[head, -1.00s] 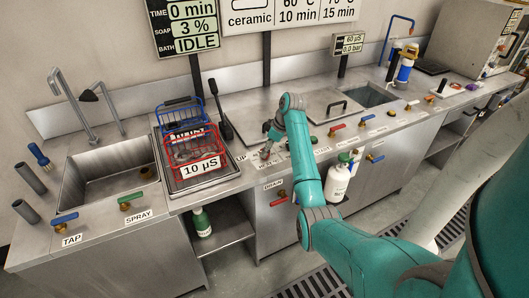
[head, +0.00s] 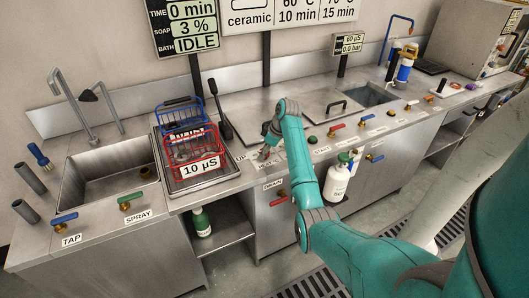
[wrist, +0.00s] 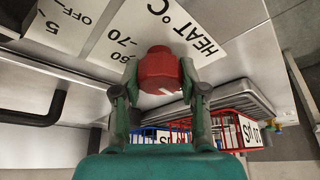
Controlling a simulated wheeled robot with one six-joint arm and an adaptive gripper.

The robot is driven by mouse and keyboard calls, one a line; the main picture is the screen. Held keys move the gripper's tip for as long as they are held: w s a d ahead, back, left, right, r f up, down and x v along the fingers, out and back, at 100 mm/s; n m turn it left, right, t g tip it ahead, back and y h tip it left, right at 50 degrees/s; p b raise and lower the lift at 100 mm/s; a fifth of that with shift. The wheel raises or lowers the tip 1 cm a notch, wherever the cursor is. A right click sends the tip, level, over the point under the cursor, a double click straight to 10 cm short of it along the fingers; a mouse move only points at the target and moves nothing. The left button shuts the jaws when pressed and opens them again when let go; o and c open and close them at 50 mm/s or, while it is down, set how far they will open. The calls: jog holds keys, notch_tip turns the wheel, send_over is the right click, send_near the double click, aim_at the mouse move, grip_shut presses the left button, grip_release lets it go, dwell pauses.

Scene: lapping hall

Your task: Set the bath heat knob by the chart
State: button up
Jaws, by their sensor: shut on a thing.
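The red heat knob (wrist: 158,70) sits between the two fingers of my gripper (wrist: 161,90) in the wrist view. The gripper is shut on it. A pale mark shows on the knob's near side. In the head view my gripper (head: 266,152) is at the counter's front strip and hides the knob. The chart (head: 290,14) on the wall is cut off at the top; it shows ceramic, 60 °C, 10 min, and 70, 15 min.
The display (head: 187,24) reads 0 min, 3 % and BATH IDLE. Red and blue baskets (head: 196,167) stand on a tray left of my gripper. A lid with a black handle (head: 338,106) and a green START button (head: 310,140) are to its right.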

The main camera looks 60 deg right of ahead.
jog(key=m+h, duration=0.2)
jog(key=m, duration=0.3)
jog(key=m+h, duration=0.1)
jog(key=m, duration=0.2)
jog(key=m+g+h, duration=0.1)
jog(key=m, duration=0.2)
jog(key=shift+m, duration=0.4)
jog(key=m+g, duration=0.1)
jog(key=m, duration=0.2)
jog(key=m+g+h, duration=0.1)
jog(key=m, duration=0.2)
jog(key=m+g, duration=0.2)
jog(key=m, duration=0.3)
jog(key=shift+m, duration=0.4)
jog(key=shift+g, duration=0.3)
jog(key=o, duration=1.1)
jog(key=shift+o, duration=0.2)
